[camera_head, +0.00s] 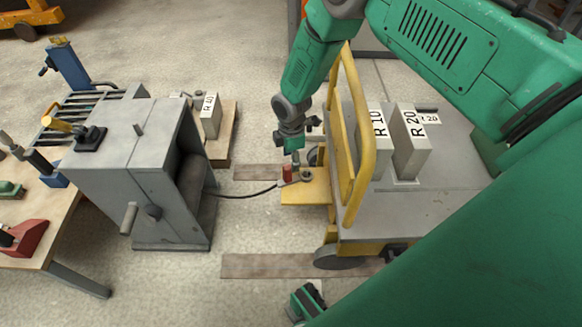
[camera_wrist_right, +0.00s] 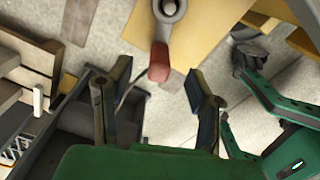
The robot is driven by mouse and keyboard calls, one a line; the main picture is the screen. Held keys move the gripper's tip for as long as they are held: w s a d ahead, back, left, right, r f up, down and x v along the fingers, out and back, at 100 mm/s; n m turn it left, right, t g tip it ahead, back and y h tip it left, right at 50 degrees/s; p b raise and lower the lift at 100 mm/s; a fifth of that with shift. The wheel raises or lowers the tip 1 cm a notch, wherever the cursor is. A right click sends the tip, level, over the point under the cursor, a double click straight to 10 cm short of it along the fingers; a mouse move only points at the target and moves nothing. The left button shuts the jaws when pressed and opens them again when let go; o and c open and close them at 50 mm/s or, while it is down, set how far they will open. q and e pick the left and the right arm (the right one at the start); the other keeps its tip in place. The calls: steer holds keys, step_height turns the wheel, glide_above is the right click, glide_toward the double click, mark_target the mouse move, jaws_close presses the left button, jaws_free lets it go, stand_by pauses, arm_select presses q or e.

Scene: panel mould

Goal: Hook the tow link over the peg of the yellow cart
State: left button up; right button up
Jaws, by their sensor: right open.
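The tow link (camera_head: 288,173) has a red upright grip and a grey eye end. It lies at the yellow hitch plate (camera_head: 304,191) of the yellow cart (camera_head: 352,140). In the right wrist view its red grip (camera_wrist_right: 159,62) points down from the round eye (camera_wrist_right: 168,9). The eye appears to be around the peg; how deep it sits I cannot tell. My right gripper (camera_head: 296,153) is just above the red grip, open and apart from it. Its fingers (camera_wrist_right: 152,100) straddle the grip's line. My left gripper (camera_head: 306,302) shows partly at the bottom, also in the wrist view (camera_wrist_right: 262,75).
A black cable (camera_head: 245,196) runs from the link to the grey machine (camera_head: 130,165). Blocks R10 (camera_head: 368,140) and R20 (camera_head: 411,145) stand on the cart. A pallet (camera_head: 222,145) with block R40 (camera_head: 210,116) stands behind. The floor between machine and cart is mostly free.

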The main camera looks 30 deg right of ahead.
step_height(320, 180, up, 7)
steer(key=shift+f, duration=0.2)
steer(key=shift+s, duration=0.1)
stand_by(0.5)
